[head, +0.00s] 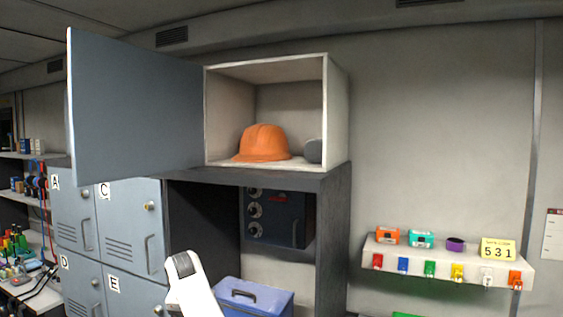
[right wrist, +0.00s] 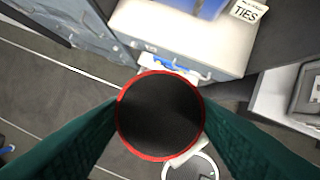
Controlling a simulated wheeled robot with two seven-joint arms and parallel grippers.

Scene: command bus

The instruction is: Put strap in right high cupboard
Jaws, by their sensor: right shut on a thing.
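My right gripper (right wrist: 160,118) shows in the right wrist view, its two dark green fingers shut on a round black thing with a red rim (right wrist: 158,115). This may be the rolled strap, but I cannot tell for sure. A high cupboard (head: 337,115) stands open in the head view, its grey-blue door (head: 135,110) swung out to the left. Inside are an orange hard hat (head: 264,143) and a small grey rounded thing (head: 313,151) at the right. The right gripper and the held thing do not show in the head view. My left gripper is in neither view.
Grey lockers (head: 130,225) stand below left. A dark panel with dials (head: 285,218) and a blue case (head: 253,298) are below the cupboard. A white wall shelf (head: 448,262) at right holds small coloured items. The cupboard floor has free room in front. A white arm link of mine rises at bottom.

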